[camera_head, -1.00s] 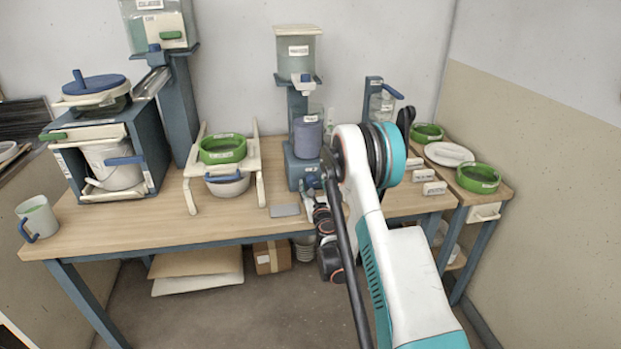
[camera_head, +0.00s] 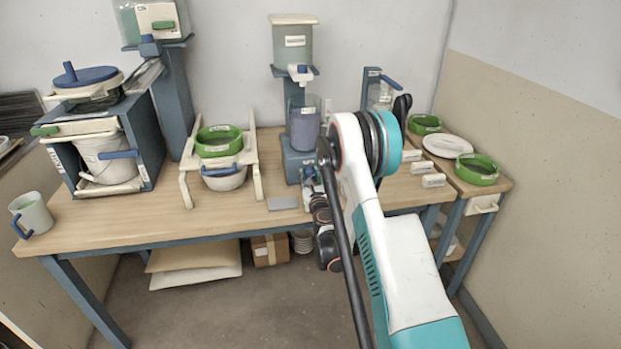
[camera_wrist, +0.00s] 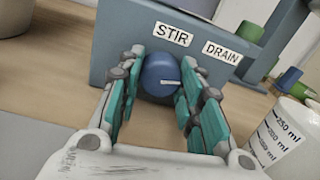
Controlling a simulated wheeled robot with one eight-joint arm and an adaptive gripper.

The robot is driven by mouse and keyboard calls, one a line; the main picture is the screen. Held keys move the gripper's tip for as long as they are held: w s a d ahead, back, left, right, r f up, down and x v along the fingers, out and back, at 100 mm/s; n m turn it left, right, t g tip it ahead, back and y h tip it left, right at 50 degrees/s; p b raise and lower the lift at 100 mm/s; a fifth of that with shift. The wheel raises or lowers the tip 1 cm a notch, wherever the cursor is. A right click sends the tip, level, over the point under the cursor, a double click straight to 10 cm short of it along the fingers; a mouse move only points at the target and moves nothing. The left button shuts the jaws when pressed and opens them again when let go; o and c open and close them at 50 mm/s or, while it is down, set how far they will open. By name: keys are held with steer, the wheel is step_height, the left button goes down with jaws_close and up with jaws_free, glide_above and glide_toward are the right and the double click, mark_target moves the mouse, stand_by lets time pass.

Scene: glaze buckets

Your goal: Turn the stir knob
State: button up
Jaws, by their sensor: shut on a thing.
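The stir knob (camera_wrist: 160,74) is a round blue knob with a white pointer mark, seen in the wrist view on the front of a blue-grey machine (camera_wrist: 118,45) under a STIR label (camera_wrist: 174,35). The mark lies nearly level, toward the right. My gripper (camera_wrist: 164,80) is shut on the knob, with a teal-padded finger on each side of it.
A white measuring cup (camera_wrist: 285,130) stands close at the right.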

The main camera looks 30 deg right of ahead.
steer(key=m, duration=1.8)
steer(key=shift+m+y, duration=0.3)
steer(key=shift+y, duration=0.1)
steer(key=m, duration=0.5)
steer(key=shift+m, duration=0.4)
steer(key=o, duration=1.1)
steer(key=shift+c, duration=0.2)
